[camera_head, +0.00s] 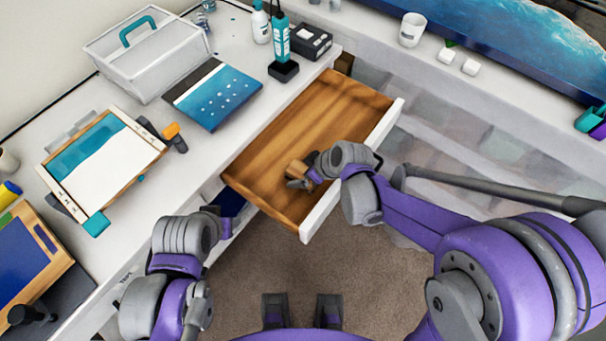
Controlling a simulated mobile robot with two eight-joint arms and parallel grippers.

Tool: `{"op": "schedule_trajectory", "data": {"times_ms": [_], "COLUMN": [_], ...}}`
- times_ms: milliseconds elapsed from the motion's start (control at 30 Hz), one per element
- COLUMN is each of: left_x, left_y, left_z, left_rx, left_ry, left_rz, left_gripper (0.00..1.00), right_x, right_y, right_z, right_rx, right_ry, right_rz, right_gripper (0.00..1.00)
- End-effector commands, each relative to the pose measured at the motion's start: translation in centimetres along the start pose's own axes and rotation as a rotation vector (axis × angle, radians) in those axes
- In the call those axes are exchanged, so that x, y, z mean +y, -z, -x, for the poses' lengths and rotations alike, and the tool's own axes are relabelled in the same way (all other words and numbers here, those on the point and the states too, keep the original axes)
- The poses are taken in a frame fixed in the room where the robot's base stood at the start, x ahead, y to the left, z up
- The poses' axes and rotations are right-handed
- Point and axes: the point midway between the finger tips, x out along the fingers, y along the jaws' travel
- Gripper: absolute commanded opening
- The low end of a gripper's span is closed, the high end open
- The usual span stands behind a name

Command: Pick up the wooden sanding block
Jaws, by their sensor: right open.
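The wooden sanding block (299,169) is a small brown block inside the open wooden drawer (272,143). It lies toward the drawer's front, partly hidden by my right gripper. My right gripper (303,178) reaches into the drawer from the right, its open fingers at the block. I cannot tell whether the fingers touch it. My left arm is bent at the lower left, outside the drawer. Its gripper (222,218) shows only in part, near the counter's front edge, and its fingers cannot be made out clearly.
The drawer's white front panel (352,170) stands out from the counter. On the white counter are a clear bin with a teal handle (146,58), a blue panel (213,94), a framed resin piece (103,160) and a teal bottle (281,38). The drawer's far part is empty.

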Motion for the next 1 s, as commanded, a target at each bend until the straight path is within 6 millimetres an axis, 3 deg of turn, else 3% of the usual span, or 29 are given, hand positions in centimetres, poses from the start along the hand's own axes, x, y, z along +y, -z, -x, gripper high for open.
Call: {"op": "schedule_trajectory", "data": {"times_ms": [233, 767, 1000], "left_x": [0.0, 0.0, 0.0], "left_y": [-0.01, -0.01, 0.02], "left_z": [0.0, 0.0, 0.03], "left_rx": [0.0, 0.0, 0.0], "left_ry": [0.0, 0.0, 0.0], "left_rz": [0.0, 0.0, 0.0], "left_gripper": [0.5, 0.5, 0.5], "right_x": [-0.03, -0.02, -0.02], "right_y": [-0.01, 0.0, 0.12], "right_z": [-0.17, -0.14, 0.02], "right_rx": [0.0, 0.0, 0.0], "right_ry": [0.0, 0.0, 0.0], "right_rz": [0.0, -0.001, -0.001], "right_gripper": [0.97, 0.04, 0.0]}}
